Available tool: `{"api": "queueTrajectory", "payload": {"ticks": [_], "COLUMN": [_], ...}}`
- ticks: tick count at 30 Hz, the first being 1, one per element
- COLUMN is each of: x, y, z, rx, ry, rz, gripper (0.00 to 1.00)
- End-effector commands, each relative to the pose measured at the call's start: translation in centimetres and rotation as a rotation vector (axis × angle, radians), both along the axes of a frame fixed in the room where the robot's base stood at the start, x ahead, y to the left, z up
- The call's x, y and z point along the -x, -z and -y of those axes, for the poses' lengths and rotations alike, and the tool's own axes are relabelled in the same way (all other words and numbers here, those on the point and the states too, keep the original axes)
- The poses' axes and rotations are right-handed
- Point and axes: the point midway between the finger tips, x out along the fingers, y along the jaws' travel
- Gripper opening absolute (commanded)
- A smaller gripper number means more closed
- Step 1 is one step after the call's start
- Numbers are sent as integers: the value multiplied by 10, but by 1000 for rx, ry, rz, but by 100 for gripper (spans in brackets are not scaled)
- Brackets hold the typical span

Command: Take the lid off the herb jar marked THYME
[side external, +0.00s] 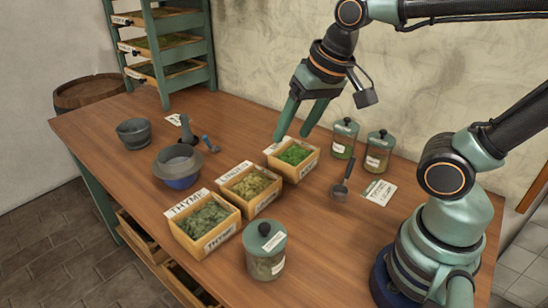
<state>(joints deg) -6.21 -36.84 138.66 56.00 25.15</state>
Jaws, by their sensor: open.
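Three glass herb jars with teal lids stand on the table. One jar (266,259) is at the front, with its lid (265,233) on and white labels on lid and body. Two more lidded jars stand at the back, a left one (344,144) and a right one (378,157). The jar labels are too small to read, so I cannot tell which is marked THYME. A wooden box (190,250) of dull green herbs does carry THYME labels. My gripper (295,131) is open and empty, pointing down near the box of bright green herbs, left of the back jars.
Two more herb boxes, a middle one (262,206) and a bright-green-filled one (297,178), run in a diagonal row. A dark scoop (340,191) and a paper card (380,193) lie before the back jars. A mortar (134,133) and a bowl (180,182) stand left. A drawer rack (165,90) stands behind.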

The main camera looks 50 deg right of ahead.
Motion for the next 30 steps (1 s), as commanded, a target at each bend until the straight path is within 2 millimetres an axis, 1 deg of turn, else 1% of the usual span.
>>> {"api": "queueTrajectory", "payload": {"ticks": [1,9,15,18,21,26,29,30], "x": [0,7,16,21,24,27,28,28], "y": [1,5,8,9,10,14,25,31], "z": [-10,-55,-87,-99,-107,-112,-113,-112], "rx": [-37,-177,-209,-208,-204,-199,-197,-196], "ry": [71,531,883,1029,1136,1217,1228,1228], "rz": [-38,-216,-313,-341,-355,-362,-363,-363], "gripper": [62,62,62,62,62,62,62,62]}}
